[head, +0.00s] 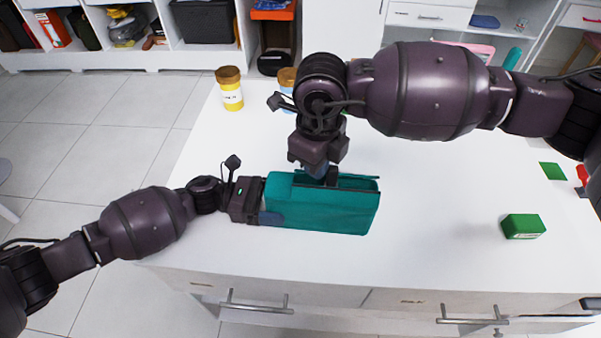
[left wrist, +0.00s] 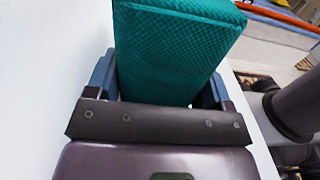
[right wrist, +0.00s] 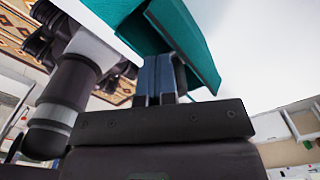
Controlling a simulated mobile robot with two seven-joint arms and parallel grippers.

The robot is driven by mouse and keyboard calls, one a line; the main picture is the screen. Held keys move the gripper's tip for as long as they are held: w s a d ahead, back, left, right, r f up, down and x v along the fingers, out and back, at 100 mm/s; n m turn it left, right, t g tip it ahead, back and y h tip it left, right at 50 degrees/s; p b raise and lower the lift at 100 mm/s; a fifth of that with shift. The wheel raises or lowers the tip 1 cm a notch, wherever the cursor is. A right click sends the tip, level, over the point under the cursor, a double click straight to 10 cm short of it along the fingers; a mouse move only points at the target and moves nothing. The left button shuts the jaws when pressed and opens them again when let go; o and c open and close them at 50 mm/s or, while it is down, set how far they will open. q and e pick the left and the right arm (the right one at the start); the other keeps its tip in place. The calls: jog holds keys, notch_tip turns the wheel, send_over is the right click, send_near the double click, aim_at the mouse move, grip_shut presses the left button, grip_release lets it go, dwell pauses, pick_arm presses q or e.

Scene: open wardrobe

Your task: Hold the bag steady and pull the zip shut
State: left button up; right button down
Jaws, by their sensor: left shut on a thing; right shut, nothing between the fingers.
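The teal bag (head: 320,212) stands on the white table near its front edge, long side facing me. A dark gap (head: 354,183) shows along its top toward the right end. My left gripper (head: 270,204) is shut on the bag's left end. The left wrist view shows the textured teal bag (left wrist: 175,50) between the two blue fingers. My right gripper (head: 325,175) points down at the middle of the bag's top. In the right wrist view its fingers (right wrist: 158,72) are together beside the bag's top edge (right wrist: 190,40), with nothing seen between them. The zip pull cannot be made out.
A green box (head: 523,226) and a flat green piece (head: 552,171) lie on the right of the table (head: 440,240). A yellow jar (head: 231,92) with a brown lid stands at the back left, with another jar (head: 287,77) partly behind my right arm.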

jog(key=shift+s+d+f, duration=0.1)
jog(key=shift+d+f, duration=0.05)
jog(key=shift+d, duration=1.3)
jog(key=shift+s+d+f, duration=0.1)
jog(key=shift+d, duration=1.3)
notch_tip(320, 180, up, 8)
jog(key=shift+r, duration=0.2)
jog(key=shift+w+r, duration=0.1)
jog(key=shift+w, duration=0.05)
dwell(0.3)
